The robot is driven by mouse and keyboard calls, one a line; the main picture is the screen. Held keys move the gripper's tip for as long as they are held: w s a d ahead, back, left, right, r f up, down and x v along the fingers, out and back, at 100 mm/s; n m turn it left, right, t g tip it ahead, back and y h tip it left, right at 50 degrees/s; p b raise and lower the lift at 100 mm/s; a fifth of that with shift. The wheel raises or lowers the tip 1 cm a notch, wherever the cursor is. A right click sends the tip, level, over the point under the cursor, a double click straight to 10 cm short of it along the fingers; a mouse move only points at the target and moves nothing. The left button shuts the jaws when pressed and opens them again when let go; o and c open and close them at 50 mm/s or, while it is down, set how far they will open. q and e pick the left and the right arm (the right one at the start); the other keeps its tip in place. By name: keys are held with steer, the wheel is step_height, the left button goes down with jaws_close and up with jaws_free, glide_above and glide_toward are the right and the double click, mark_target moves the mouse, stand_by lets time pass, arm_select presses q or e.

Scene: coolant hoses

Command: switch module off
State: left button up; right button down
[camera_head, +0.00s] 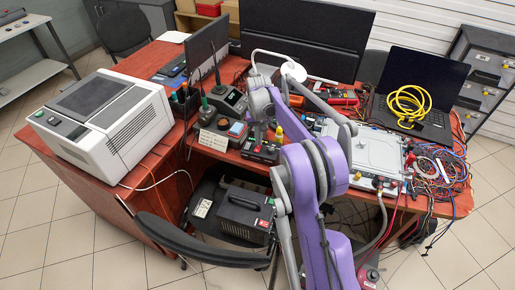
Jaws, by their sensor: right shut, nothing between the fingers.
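The switch is not clearly identifiable at this size. A flat pale grey module (362,152) lies on the right part of the red desk, with fittings and hoses along its front edge. A small black box with red and light parts on top (262,152) sits on the desk left of it. My right gripper (258,138) is shut and empty, pointing down just above or at this small box; I cannot tell if it touches. My purple right arm hides part of the desk between the two. My left gripper is not in view.
A laptop (424,80) with a coiled yellow cable (409,104) stands behind the grey module. Tangled wires (440,165) lie to its right. A large printer-like machine (100,115) fills the left desk. A chair (205,252) and a dark unit (245,212) are in front.

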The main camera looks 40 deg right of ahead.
steer(key=shift+f+b, duration=0.35)
steer(key=shift+f, duration=0.25)
stand_by(0.3)
steer(key=shift+r+p, duration=2.1)
steer(key=shift+r, duration=1.45)
